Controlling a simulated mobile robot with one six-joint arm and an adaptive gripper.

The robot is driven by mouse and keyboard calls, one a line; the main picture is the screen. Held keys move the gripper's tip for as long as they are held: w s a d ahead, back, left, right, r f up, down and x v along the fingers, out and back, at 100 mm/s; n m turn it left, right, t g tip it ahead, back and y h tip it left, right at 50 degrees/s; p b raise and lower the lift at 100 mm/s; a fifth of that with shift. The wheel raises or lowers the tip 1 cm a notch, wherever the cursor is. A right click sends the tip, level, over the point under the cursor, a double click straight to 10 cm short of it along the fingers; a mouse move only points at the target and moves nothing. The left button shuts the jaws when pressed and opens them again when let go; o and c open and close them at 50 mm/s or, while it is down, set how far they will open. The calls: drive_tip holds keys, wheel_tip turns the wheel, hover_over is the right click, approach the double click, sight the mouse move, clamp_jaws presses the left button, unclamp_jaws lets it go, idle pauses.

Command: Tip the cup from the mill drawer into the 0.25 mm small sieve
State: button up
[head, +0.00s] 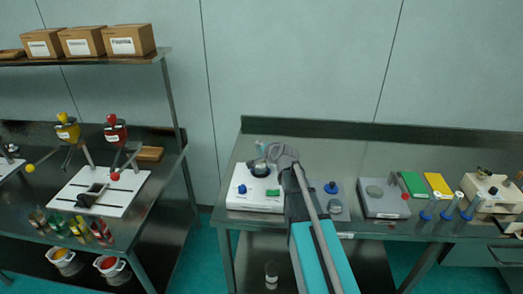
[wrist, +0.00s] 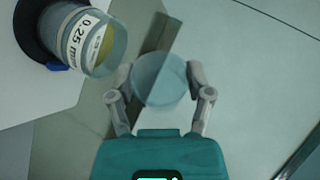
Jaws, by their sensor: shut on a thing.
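My gripper (wrist: 160,76) is shut on a translucent pale blue cup (wrist: 162,88), one finger on each side of it. The cup's round face shows in the wrist view; I cannot tell its contents. The clear sieve (wrist: 101,47) labelled 0.25 mm stands at the upper left, with something yellowish inside. The cup is to the right of the sieve, with a small gap between them in the picture. In the head view my arm hides most of the sieve, and my gripper (head: 270,153) is above the white sieve machine (head: 255,203).
The machine has a blue knob (head: 242,189) and a green part (head: 272,193). A grey scale (head: 384,207), green and yellow boxes and blue-based tubes stand to the right. The wall is close behind the table (head: 340,135). The left bench holds red and yellow mills.

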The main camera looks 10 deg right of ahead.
drive_tip(key=shift+w, duration=0.1)
drive_tip(key=m+g+p, duration=0.1)
drive_tip(key=g+y+p, duration=0.1)
drive_tip(key=d+m+y+p, duration=0.1)
drive_tip(key=shift+w+r+m+g, duration=0.3)
drive_tip(key=shift+w+g, duration=0.1)
drive_tip(key=m+g, duration=0.1)
drive_tip(key=y, duration=0.1)
drive_tip(key=m+g+y, duration=0.1)
drive_tip(key=shift+w+d+r+m+g+p, duration=0.2)
drive_tip(key=shift+w+m+g+p, duration=0.1)
drive_tip(key=shift+p, duration=0.1)
wheel_tip(320, 180, up, 2)
drive_tip(key=m+g+y, duration=0.2)
drive_tip(key=m+y, duration=0.1)
drive_tip(key=y, duration=0.1)
drive_tip(key=shift+r, duration=0.2)
drive_tip(key=shift+s+r+m+g+y, duration=0.2)
drive_tip(key=shift+r+m+g+y, duration=0.2)
drive_tip(key=shift+r+m+y, duration=0.35)
